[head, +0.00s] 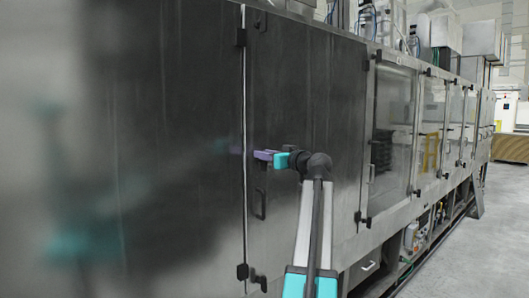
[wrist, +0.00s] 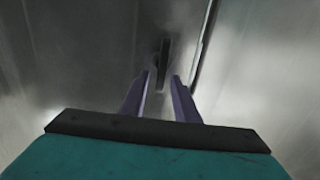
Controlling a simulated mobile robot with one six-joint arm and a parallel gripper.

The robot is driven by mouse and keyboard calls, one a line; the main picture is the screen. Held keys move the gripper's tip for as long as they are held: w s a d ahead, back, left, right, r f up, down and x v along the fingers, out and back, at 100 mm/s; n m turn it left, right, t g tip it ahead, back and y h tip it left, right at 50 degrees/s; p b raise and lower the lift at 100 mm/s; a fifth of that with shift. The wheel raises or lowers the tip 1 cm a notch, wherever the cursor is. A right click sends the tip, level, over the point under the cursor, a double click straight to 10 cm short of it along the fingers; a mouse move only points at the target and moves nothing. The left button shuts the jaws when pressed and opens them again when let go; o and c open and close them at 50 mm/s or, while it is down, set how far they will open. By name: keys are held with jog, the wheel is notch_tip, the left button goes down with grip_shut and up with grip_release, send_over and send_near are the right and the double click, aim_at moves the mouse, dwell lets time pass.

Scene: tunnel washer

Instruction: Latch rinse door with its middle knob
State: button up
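The steel door (head: 310,100), which I take for the rinse door, stands nearly flush with the panel on its left, with a narrow dark seam between them. A black pull handle (head: 260,203) is on its left side. My gripper (head: 256,154) is close to this edge at mid height, its purple fingers pointing left at the door. In the wrist view the fingers (wrist: 161,77) are apart, with a dark upright knob (wrist: 163,62) between and beyond their tips. I cannot tell if they touch it. The middle knob is mostly hidden behind my gripper in the head view.
A black upper knob (head: 262,21) and a lower knob (head: 261,283) sit along the same edge. Hinges (head: 357,216) are on the door's right side. Glass-panelled doors (head: 394,120) continue to the right.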

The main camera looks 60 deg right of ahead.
jog(key=shift+w+d, duration=0.15)
jog(key=shift+w, duration=0.15)
grip_shut()
jog(key=shift+d+f+m+b, duration=0.1)
jog(key=shift+m+b, duration=0.3)
jog(key=shift+m, duration=0.1)
jog(key=shift+s+d+f+m+b, duration=0.15)
jog(key=shift+d+f+m+b, duration=0.25)
jog(key=shift+m, duration=2.45)
jog(key=shift+s+d+f+m+b, duration=0.15)
jog(key=shift+d+f+m+b, duration=0.25)
jog(key=shift+m, duration=2.5)
jog(key=shift+s+d+f+m+b, duration=0.15)
jog(key=shift+d+f+m+b, duration=0.3)
jog(key=shift+m, duration=2.4)
jog(key=shift+a, duration=0.1)
